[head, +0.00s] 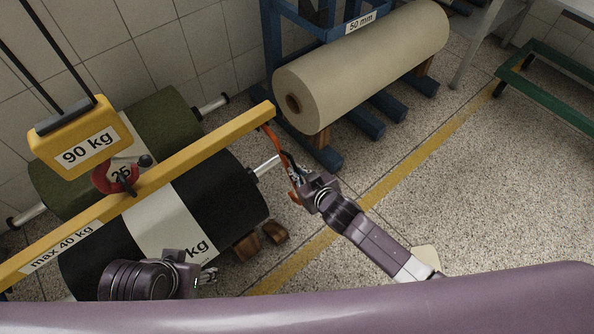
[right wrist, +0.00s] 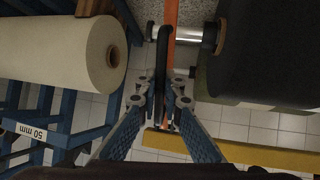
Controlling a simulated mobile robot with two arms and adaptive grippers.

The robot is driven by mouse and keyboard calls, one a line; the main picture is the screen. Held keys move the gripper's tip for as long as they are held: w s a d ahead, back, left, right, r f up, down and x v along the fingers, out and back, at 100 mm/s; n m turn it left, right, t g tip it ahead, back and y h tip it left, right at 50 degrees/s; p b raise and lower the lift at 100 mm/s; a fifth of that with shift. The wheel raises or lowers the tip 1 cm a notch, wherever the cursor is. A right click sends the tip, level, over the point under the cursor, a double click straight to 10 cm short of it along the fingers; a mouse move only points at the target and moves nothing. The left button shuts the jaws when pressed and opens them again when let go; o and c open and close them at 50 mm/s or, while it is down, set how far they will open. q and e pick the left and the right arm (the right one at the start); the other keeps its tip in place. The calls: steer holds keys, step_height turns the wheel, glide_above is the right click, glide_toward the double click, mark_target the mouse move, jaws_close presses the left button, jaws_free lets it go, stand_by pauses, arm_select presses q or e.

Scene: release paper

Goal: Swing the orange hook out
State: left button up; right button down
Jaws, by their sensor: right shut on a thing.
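The orange hook (head: 273,142) hangs from the right end of the yellow lifting beam (head: 222,135), beside the metal shaft end of the black roll (head: 232,192). My right gripper (head: 293,178) is shut on the hook's lower part; its fingers hide some of it. In the right wrist view the orange strip of the hook (right wrist: 172,22) runs down between my blue-padded fingers (right wrist: 166,92), with a dark strip beside it. My left gripper (head: 208,277) is low in front of the black roll's white label; its finger opening is too small to tell.
A yellow 90 kg hoist block (head: 78,140) carries the beam by a red hook (head: 112,178). A green roll (head: 165,115) lies behind the black roll. A cream roll (head: 365,62) rests on a blue rack (head: 378,128). Floor at right is clear up to a green bench (head: 555,95).

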steer(key=shift+s+a+f, duration=0.1)
steer(key=shift+s, duration=0.05)
steer(key=c, duration=2.1)
jaws_free()
steer(key=v, duration=1.2)
